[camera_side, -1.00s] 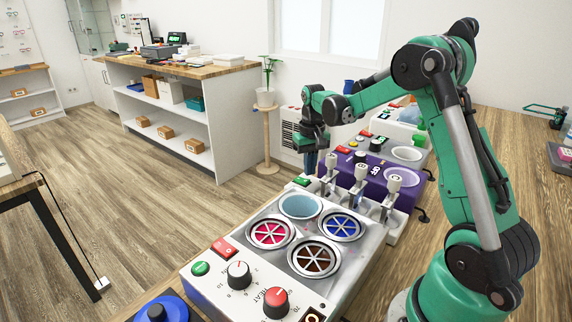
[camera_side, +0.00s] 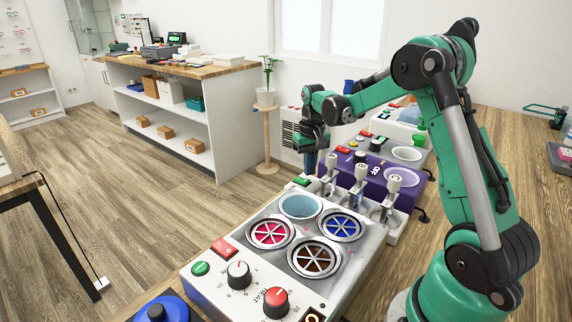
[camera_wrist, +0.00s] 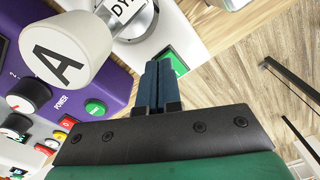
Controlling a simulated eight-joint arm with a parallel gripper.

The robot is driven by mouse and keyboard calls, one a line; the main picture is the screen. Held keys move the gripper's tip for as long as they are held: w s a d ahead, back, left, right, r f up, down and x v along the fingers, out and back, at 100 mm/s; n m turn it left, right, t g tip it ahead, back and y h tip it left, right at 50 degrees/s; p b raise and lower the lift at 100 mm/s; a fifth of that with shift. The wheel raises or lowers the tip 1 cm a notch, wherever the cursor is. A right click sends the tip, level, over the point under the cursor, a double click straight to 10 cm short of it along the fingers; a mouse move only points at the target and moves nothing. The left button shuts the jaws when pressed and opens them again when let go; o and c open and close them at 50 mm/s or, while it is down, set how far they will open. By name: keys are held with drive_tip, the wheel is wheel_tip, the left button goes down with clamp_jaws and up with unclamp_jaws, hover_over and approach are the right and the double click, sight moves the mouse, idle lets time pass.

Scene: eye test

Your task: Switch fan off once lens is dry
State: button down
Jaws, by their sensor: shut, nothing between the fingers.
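The green switch (camera_side: 300,181) also shows in the side view, below the fingertips. I cannot tell which control belongs to a fan. I cannot make out a fan or a lens in either view.
White-topped levers (camera_side: 361,172) stand close to the right of my gripper; one marked A (camera_wrist: 66,50) is near it in the wrist view. A purple machine (camera_side: 374,180) stands behind. The white machine has a red switch (camera_side: 223,247) and a red heat knob (camera_side: 276,301).

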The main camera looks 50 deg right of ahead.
drive_tip(key=shift+f, duration=1.15)
idle(0.6)
drive_tip(key=shift+r, duration=0.1)
wheel_tip(320, 180, up, 7)
idle(0.7)
drive_tip(key=s+a+r+n+t, duration=0.1)
drive_tip(key=s+a+n+t, duration=0.2)
drive_tip(key=a, duration=0.6)
drive_tip(key=s+a+r+n+t, duration=0.2)
drive_tip(key=s+a+n+t, duration=0.1)
drive_tip(key=a, duration=0.7)
drive_tip(key=shift+s+t, duration=0.5)
drive_tip(key=shift+s, duration=0.85)
drive_tip(key=shift+a, duration=0.1)
